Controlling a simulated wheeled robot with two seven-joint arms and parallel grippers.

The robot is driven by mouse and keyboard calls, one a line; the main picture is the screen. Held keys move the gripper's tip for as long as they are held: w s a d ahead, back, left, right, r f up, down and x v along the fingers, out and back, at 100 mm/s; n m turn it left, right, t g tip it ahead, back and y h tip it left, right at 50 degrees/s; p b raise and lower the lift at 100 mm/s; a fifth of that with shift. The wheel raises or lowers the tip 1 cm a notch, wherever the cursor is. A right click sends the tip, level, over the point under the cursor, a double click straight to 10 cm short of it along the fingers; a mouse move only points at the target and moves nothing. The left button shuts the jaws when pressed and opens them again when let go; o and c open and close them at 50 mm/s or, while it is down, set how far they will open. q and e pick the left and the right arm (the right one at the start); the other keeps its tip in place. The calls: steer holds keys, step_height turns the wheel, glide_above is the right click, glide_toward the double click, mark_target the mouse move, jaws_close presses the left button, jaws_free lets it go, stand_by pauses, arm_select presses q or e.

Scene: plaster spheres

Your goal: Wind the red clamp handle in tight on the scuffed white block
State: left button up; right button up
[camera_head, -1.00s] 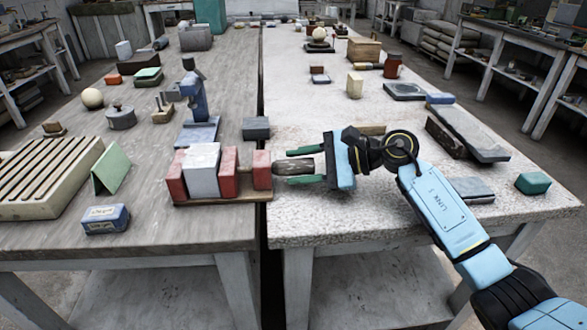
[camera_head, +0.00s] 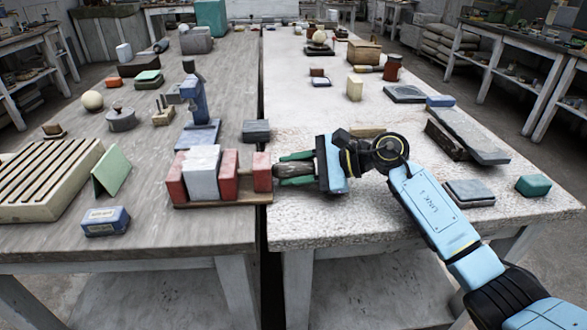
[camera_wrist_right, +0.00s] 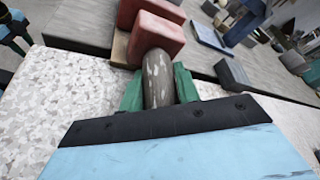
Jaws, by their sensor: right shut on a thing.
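The scuffed white block (camera_head: 201,178) stands upright in a red clamp (camera_head: 229,175) at the front right of the left table. A red jaw is on its left and a red jaw on its right, with another red block (camera_head: 262,172) further right. The clamp's handle (camera_head: 290,170) looks grey-brown and worn, not red, and sticks out to the right over the gap between the tables. It also shows in the wrist view (camera_wrist_right: 157,78), running into a red block (camera_wrist_right: 160,38). My right gripper (camera_head: 294,169) is shut on the handle, its green fingers on either side.
A blue upright stand (camera_head: 196,105) is behind the clamp. A green wedge (camera_head: 112,171) and a blue box (camera_head: 105,221) lie to its left, near a ribbed cream slab (camera_head: 45,175). The speckled tabletop (camera_head: 310,225) in front of my gripper is clear.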

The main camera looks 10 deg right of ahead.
steer(key=shift+d+m+g, duration=0.1)
steer(key=shift+m+g, duration=0.7)
steer(key=shift+m, duration=0.3)
steer(key=shift+m+g+h, duration=0.3)
steer(key=shift+m+g, duration=0.3)
steer(key=shift+m, duration=0.2)
arm_select(q)
steer(key=shift+a+f, duration=0.35)
steer(key=shift+f, duration=0.4)
arm_select(e)
steer(key=shift+m, duration=0.3)
arm_select(q)
steer(key=shift+r, duration=0.1)
arm_select(e)
steer(key=o, duration=0.7)
